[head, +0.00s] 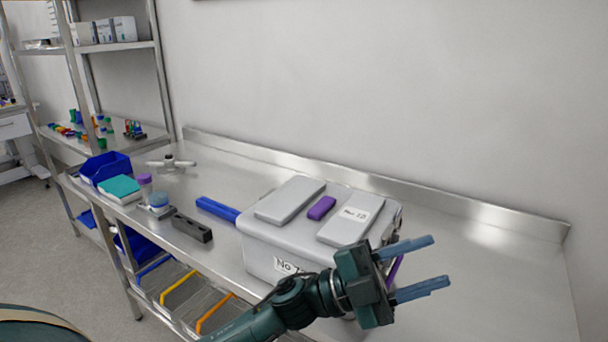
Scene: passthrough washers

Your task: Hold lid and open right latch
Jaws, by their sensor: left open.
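A grey box (258,258) stands on the steel bench, with a light grey lid (286,229) on top. The lid has two raised panels and a purple piece (321,208) between them. One panel carries a white label (355,213) with handwriting. A thin purple part (396,270) shows at the box's right side, mostly hidden behind my left gripper; I cannot tell whether it is the right latch. My left gripper (440,261) is open and empty, its two blue fingers pointing right, in front of the box's right end. My right gripper is not in view.
The steel bench (490,255) is clear right of the box. Left of the box are a blue bar (217,209), a dark grey block (192,228), small jars, a teal-topped box (120,188) and a blue bin (105,168). A wall stands behind; metal shelves are at left.

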